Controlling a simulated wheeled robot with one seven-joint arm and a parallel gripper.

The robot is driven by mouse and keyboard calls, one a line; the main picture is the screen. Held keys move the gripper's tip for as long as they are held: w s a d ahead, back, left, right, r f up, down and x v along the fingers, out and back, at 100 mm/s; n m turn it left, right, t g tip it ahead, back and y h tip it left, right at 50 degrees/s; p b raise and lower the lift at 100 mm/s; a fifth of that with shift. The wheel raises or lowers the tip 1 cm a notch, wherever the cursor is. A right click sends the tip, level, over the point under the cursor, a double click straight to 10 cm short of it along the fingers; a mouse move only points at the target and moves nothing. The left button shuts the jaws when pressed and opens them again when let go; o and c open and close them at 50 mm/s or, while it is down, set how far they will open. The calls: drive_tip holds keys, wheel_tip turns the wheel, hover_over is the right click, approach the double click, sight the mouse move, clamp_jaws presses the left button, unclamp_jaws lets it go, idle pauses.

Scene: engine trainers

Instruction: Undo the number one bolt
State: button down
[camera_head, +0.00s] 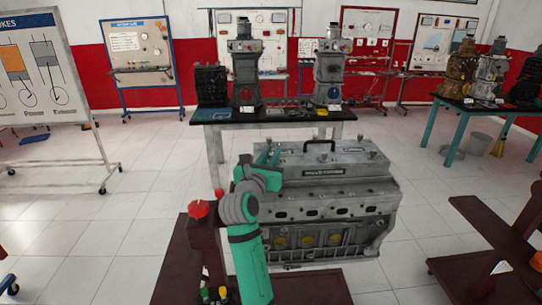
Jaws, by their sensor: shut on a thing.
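The grey engine block (320,210) stands in front of me, with a cylinder head and a dark-handled cover (325,160) on top. My green arm reaches up from the lower middle. My gripper (268,154) is over the left end of the engine's top and points away from me. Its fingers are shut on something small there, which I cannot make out. The number one bolt cannot be told apart in this view; the wrist and fingers hide part of the left end of the top.
A dark red stand (195,262) with a red knob is close to my arm on the left. A black-topped table (275,115) with engine models is behind. Another dark red frame (500,235) stands at right.

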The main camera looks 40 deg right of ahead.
drive_tip(key=shift+s+d+n+t+y, duration=0.1)
drive_tip(key=shift+d+n+t+y, duration=0.05)
drive_tip(key=shift+n+t+y, duration=2.95)
drive_tip(key=shift+y, duration=1.1)
drive_tip(key=shift+n+t+y, duration=0.4)
drive_tip(key=shift+n+y, duration=1.5)
drive_tip(key=shift+y, duration=0.7)
drive_tip(key=shift+n+y, duration=0.7)
drive_tip(key=shift+y, duration=0.4)
drive_tip(key=c, duration=1.7)
unclamp_jaws()
drive_tip(key=s, duration=1)
drive_tip(key=shift+s+d, duration=0.35)
drive_tip(key=shift+w+r, duration=0.1)
